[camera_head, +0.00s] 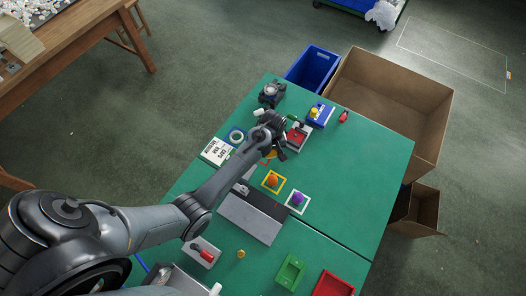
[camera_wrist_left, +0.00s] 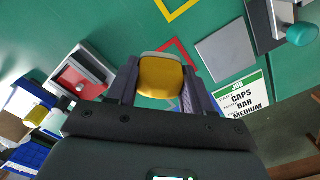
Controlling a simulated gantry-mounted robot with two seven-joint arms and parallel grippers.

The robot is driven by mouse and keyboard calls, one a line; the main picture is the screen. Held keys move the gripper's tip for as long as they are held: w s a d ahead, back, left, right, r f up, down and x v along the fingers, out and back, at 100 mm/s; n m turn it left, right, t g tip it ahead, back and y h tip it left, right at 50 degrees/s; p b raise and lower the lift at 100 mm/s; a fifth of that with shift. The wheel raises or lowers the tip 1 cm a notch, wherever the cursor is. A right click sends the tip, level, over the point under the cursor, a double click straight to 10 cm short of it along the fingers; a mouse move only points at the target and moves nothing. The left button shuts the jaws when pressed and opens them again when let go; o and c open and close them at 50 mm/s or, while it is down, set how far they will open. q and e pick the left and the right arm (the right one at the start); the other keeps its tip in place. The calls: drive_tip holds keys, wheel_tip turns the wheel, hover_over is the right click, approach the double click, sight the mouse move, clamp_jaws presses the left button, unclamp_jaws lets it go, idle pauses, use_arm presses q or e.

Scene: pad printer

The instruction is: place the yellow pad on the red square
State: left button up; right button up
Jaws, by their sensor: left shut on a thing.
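My left gripper (camera_wrist_left: 160,85) is shut on the yellow pad (camera_wrist_left: 161,78), which sits between its two fingers in the left wrist view. The red square (camera_wrist_left: 181,43), a thin outline on the green table, shows just beyond the pad, partly hidden by the pad and fingers. I cannot tell how far the pad is above the table. My right gripper is not in view.
An orange pad (camera_head: 272,180) on a yellow square and a purple pad (camera_head: 298,198) on a white square stand close by. A red tray with a grey block (camera_wrist_left: 82,82), a grey plate (camera_wrist_left: 222,49) and a job card (camera_wrist_left: 240,97) lie around the gripper.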

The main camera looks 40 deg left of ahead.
use_arm(q)
drive_tip(key=a+f, duration=0.1)
drive_tip(key=a, duration=0.1)
drive_tip(key=a+f, duration=0.1)
drive_tip(key=a, duration=0.1)
drive_tip(key=shift+w+a+f, duration=0.1)
drive_tip(key=shift+w+f, duration=0.05)
drive_tip(key=shift+f, duration=0.15)
drive_tip(key=shift+f+b, duration=0.55)
drive_tip(key=shift+f, duration=1.4)
drive_tip(key=o, duration=1.4)
drive_tip(key=shift+f, duration=0.1)
drive_tip(key=shift+c, duration=0.2)
drive_tip(key=shift+r, duration=0.45)
wheel_tip(320, 180, up, 11)
drive_tip(key=p, duration=0.2)
drive_tip(key=s+d+r+m+t, duration=0.1)
drive_tip(key=s+d+r+m, duration=0.1)
drive_tip(key=s, duration=0.6)
drive_tip(key=s+d+r+m+t, duration=0.1)
drive_tip(key=s+d+r+m, duration=0.2)
drive_tip(key=s+d+m, duration=0.2)
drive_tip(key=s+d+r+m+t, duration=0.1)
drive_tip(key=s+d+r+m, duration=0.2)
drive_tip(key=s, duration=0.7)
drive_tip(key=m, duration=0.2)
drive_tip(key=shift+s+d+r+m+t, duration=0.2)
drive_tip(key=shift+s+m+t, duration=0.1)
drive_tip(key=shift+s, duration=0.1)
